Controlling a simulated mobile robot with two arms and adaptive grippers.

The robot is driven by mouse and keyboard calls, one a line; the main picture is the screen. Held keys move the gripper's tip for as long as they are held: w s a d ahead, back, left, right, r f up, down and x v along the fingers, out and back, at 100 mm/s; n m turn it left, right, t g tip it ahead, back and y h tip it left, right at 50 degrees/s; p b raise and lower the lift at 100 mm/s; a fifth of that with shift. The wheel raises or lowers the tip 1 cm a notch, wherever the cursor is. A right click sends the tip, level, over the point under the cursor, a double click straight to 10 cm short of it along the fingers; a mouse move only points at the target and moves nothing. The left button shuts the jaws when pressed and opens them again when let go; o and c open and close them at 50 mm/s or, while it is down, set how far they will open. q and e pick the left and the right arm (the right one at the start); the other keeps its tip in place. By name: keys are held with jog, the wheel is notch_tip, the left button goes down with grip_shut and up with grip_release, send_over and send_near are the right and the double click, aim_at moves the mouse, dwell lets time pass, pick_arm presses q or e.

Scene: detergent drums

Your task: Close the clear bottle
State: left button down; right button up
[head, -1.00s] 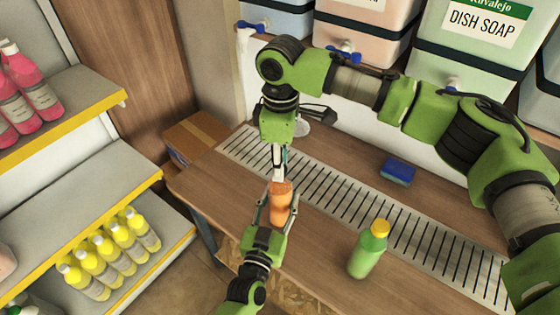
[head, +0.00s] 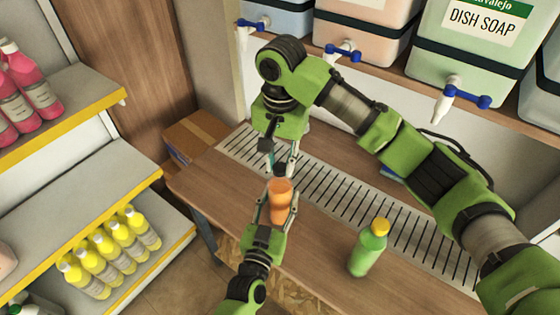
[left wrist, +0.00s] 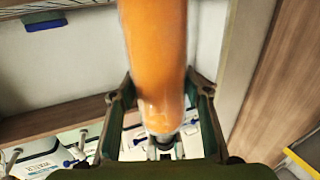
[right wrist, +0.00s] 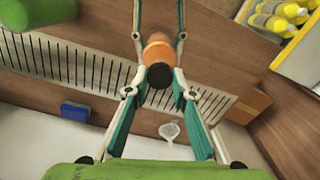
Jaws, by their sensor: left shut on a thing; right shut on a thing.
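The clear bottle, filled with orange liquid (head: 279,207), stands about upright over the wooden counter. My left gripper (head: 277,212) is shut around its body from the front. The bottle fills the middle of the left wrist view (left wrist: 155,50), between the left fingers. My right gripper (head: 281,172) points down from above, its fingertips at the bottle's top. In the right wrist view its fingers close on a round, dark-topped cap (right wrist: 158,74) at the top of the bottle. The fingers partly hide the cap, and I cannot tell how tightly it sits.
A green bottle with a yellow cap (head: 368,248) stands to the right on the counter (head: 320,255). A slotted drain strip (head: 340,205) runs behind. A blue sponge (right wrist: 75,110) lies beyond it. Drums with taps (head: 470,60) stand above. Shelves with yellow-topped bottles (head: 110,250) are at left.

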jog(key=m, duration=1.1)
jog(key=shift+m, duration=0.4)
jog(key=m, duration=0.4)
jog(key=o, duration=0.7)
